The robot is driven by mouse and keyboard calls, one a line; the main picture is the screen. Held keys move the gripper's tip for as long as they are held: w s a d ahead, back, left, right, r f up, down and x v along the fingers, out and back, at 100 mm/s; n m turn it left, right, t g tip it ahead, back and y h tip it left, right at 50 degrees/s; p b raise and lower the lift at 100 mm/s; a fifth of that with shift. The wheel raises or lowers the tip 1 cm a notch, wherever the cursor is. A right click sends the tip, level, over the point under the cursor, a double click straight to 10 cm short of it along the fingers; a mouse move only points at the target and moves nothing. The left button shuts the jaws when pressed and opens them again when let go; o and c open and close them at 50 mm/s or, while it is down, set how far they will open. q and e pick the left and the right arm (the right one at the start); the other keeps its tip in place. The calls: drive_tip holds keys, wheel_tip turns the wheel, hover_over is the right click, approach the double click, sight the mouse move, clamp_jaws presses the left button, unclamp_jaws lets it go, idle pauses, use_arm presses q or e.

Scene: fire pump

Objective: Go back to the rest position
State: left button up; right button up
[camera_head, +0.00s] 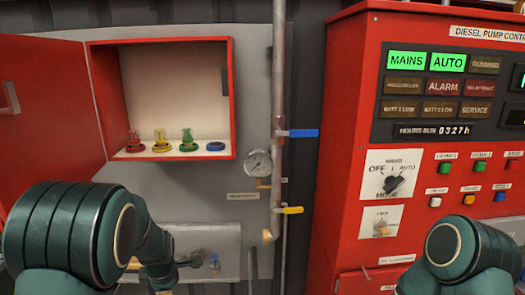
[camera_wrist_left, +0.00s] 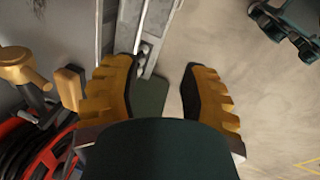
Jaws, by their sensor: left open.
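My left gripper (camera_wrist_left: 160,88) shows in the left wrist view with its two yellow ribbed fingers spread apart. Nothing is between the fingertips except a grey metal post and the floor behind them. In the head view my left arm comes in at the lower left, in front of the grey wall panel; its fingers cannot be made out clearly there. My right arm shows at the lower right, in front of the red pump controller (camera_head: 341,150). Its gripper is not in view.
A vertical pipe (camera_head: 279,80) carries a gauge (camera_head: 257,163), a blue lever (camera_head: 303,133) and a yellow lever (camera_head: 292,210). A red hose reel (camera_wrist_left: 50,158) and yellow handle (camera_wrist_left: 70,88) lie left of the left gripper.

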use_arm(q)
drive_tip(key=s+d+f+m+b, duration=0.15)
drive_tip(key=s+f+m, duration=0.35)
drive_tip(key=f, duration=0.6)
drive_tip(key=s+d+f+m+h+b, duration=0.3)
drive_tip(key=s+d+f+m+h, duration=0.1)
drive_tip(key=s+d+f+m, duration=0.7)
drive_tip(key=s+d+m, duration=0.2)
drive_tip(key=s, duration=0.2)
drive_tip(key=shift+s+d+f+m+h, duration=0.15)
drive_tip(key=shift+s+f+m+h, duration=0.15)
drive_tip(key=shift+f+m+h, duration=0.1)
